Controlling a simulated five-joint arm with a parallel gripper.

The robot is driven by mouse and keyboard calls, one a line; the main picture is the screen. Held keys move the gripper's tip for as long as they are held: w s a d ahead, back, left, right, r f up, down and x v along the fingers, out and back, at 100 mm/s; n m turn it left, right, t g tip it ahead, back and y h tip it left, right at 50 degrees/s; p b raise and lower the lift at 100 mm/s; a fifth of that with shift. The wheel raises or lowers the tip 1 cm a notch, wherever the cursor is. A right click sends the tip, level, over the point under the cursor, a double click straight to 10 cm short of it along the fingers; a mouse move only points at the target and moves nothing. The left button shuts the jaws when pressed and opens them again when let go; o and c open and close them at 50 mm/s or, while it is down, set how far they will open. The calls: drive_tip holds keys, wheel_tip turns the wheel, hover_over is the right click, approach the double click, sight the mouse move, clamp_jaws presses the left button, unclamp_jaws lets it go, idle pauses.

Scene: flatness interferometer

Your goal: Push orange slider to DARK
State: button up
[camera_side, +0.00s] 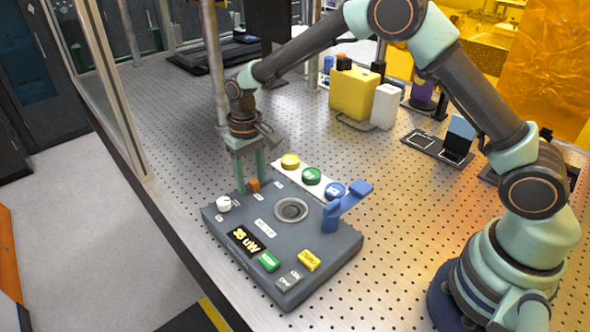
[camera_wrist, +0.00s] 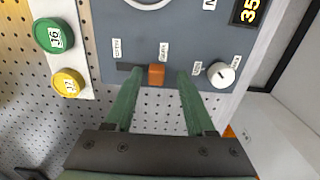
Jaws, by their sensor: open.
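The orange slider (camera_wrist: 156,75) is a small block in a dark slot (camera_wrist: 128,68) on the grey instrument box (camera_side: 330,250). It also shows in the side view (camera_side: 253,185). In the wrist view it sits at the slot's right end, near one small white label (camera_wrist: 164,50); another label (camera_wrist: 116,48) stands by the left end. The lettering is too small to read surely. My gripper (camera_wrist: 160,74) is open, with its two green fingers pointing down on either side of the slider, a gap showing to each. Whether a fingertip touches the box I cannot tell.
A white knob (camera_wrist: 221,74) stands right of the slider in the wrist view. The box also carries a lit display (camera_side: 244,240), a round port (camera_side: 291,209), green (camera_side: 269,261) and yellow (camera_side: 308,260) buttons and a blue lever (camera_side: 345,205). Coloured round pieces (camera_side: 312,175) lie behind.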

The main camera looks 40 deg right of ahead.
sight(251, 181)
wheel_tip(251, 181, up, 12)
idle(0.4)
drive_tip(key=shift+f, duration=0.1)
drive_tip(key=s+d+r+t, duration=0.2)
drive_tip(key=s+d+r, duration=0.5)
drive_tip(key=r, duration=0.1)
drive_tip(key=s+d+t, duration=0.1)
drive_tip(key=s+d, duration=0.2)
drive_tip(key=s, duration=0.3)
drive_tip(key=s+d+t, duration=0.2)
drive_tip(key=s, duration=0.5)
drive_tip(key=shift+d+f+t, duration=0.25)
drive_tip(key=shift+d+t, duration=0.05)
drive_tip(key=shift+d, duration=0.1)
